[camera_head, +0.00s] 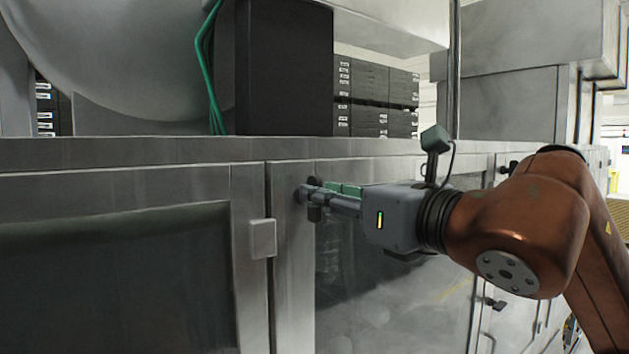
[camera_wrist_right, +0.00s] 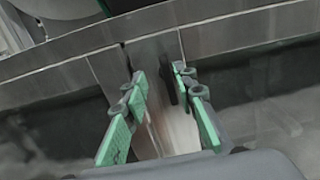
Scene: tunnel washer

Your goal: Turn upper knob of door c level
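The upper knob of a door is a dark, narrow handle (camera_wrist_right: 165,79) standing roughly upright in the right wrist view. In the head view the knob (camera_head: 314,214) shows above and below my fingertips at the door's upper left corner. The door (camera_head: 385,290) is a grey metal frame around a dark panel; I see no letter on it. My right gripper (camera_head: 308,192) reaches in from the right. In the wrist view the right gripper (camera_wrist_right: 158,76) has its green-padded fingers apart, with the knob between them, closer to the right finger. Contact cannot be told. My left gripper is out of view.
A pale latch block (camera_head: 263,239) sits on the frame left of the knob. Another dark-panelled door (camera_head: 110,270) is at the left. More dark knobs (camera_head: 495,304) show farther right. A black box (camera_head: 284,70) and green cables (camera_head: 208,70) are above the ledge.

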